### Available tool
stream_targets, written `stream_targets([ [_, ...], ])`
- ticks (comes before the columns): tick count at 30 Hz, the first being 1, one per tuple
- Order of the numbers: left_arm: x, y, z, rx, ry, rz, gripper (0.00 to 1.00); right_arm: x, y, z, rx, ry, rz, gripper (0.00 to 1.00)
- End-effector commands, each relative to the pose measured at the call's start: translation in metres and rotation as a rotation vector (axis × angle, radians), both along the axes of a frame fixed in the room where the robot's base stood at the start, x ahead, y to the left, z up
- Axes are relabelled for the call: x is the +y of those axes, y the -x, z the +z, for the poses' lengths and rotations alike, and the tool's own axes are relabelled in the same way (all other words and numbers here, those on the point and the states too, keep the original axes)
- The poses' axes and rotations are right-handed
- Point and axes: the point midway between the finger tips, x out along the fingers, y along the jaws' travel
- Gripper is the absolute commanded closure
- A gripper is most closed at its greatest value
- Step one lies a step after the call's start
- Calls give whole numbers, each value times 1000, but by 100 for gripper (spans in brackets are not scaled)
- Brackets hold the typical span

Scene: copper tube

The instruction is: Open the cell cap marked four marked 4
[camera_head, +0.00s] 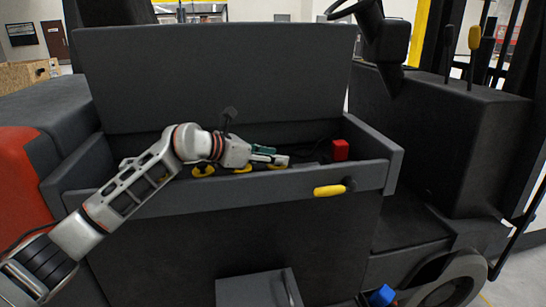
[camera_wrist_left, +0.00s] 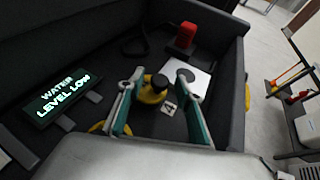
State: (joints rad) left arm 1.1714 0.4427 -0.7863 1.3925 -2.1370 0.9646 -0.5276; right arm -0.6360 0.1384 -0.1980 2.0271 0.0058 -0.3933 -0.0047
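The cell cap next to the number 4 tag is yellow with a black top (camera_wrist_left: 152,90). It is in the left wrist view, inside the dark battery compartment. The small white tag marked 4 (camera_wrist_left: 169,107) lies just right of it. My left gripper (camera_wrist_left: 158,100) is open, with one teal finger on each side of the cap in that view. I cannot tell whether the fingers touch it. In the head view my left gripper (camera_head: 270,155) reaches over the compartment, above a row of yellow caps (camera_head: 203,170). My right gripper is not in view.
A lit "WATER LEVEL LOW" display (camera_wrist_left: 62,95) is at the left in the wrist view. A red connector (camera_head: 340,150) and a pale plate (camera_wrist_left: 190,77) are near the compartment's right end.

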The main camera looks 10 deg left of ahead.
Motion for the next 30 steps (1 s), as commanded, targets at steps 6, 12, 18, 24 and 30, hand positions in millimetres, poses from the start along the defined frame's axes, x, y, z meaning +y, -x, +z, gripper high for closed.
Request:
stream_targets([
  [6,0,0,0,-1,-1,0,65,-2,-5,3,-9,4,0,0],
  [12,0,0,0,-1,-1,0,100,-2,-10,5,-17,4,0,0],
  [18,0,0,1,8,3,0,100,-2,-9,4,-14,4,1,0],
  [24,1,-3,8,74,24,0,100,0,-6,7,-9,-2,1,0],
  [30,3,-10,15,203,65,1,100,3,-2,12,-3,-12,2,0],
])
